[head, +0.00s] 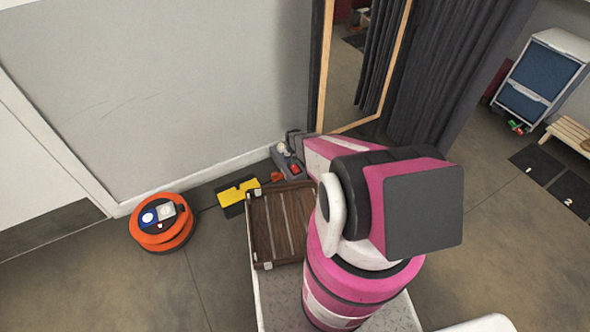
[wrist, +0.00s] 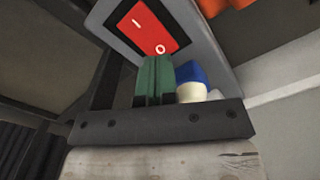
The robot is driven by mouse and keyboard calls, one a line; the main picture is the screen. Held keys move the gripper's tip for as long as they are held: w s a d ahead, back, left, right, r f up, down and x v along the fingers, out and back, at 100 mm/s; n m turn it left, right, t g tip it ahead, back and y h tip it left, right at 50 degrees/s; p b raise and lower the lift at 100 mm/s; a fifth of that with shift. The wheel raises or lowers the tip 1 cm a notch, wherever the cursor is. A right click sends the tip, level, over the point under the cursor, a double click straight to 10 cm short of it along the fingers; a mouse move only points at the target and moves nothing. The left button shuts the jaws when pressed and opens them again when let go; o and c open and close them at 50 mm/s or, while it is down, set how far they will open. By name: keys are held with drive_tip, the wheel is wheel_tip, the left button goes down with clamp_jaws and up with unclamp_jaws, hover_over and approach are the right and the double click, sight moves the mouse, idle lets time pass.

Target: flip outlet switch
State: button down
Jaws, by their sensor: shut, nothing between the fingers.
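The outlet box in the wrist view is a grey housing (wrist: 190,35) with a large red rocker switch (wrist: 146,28) in a black surround. The switch carries a white "I" at its upper end and an "O" at its lower end. My gripper (wrist: 157,60) is shut and empty, its green fingers together. Their tips overlap the switch's lower edge beside the "O"; I cannot tell whether they touch it. In the head view the outlet box (head: 284,163) stands on the floor by the wall, partly hidden by my arm.
A blue and cream part (wrist: 191,78) sits right of my fingers. An orange cable reel (head: 162,236) stands at left. A slatted wooden crate (head: 255,222) lies near my base, with a yellow-marked mat (head: 238,191) beside it. A mirror frame (head: 322,70) and dark curtain (head: 440,75) rise behind.

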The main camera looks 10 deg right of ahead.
drive_tip(key=shift+f, duration=1.3)
idle(0.8)
drive_tip(key=shift+r, duration=3.55)
drive_tip(key=shift+s+r, duration=0.1)
drive_tip(key=shift+r, duration=0.1)
drive_tip(key=s+r, duration=0.7)
drive_tip(key=r, duration=0.5)
drive_tip(key=s+r+n, duration=0.1)
drive_tip(key=s+r, duration=0.6)
drive_tip(key=r, duration=0.6)
drive_tip(key=s+r+n, duration=0.1)
drive_tip(key=s+r, duration=0.6)
drive_tip(key=r, duration=0.6)
drive_tip(key=shift+r, duration=0.15)
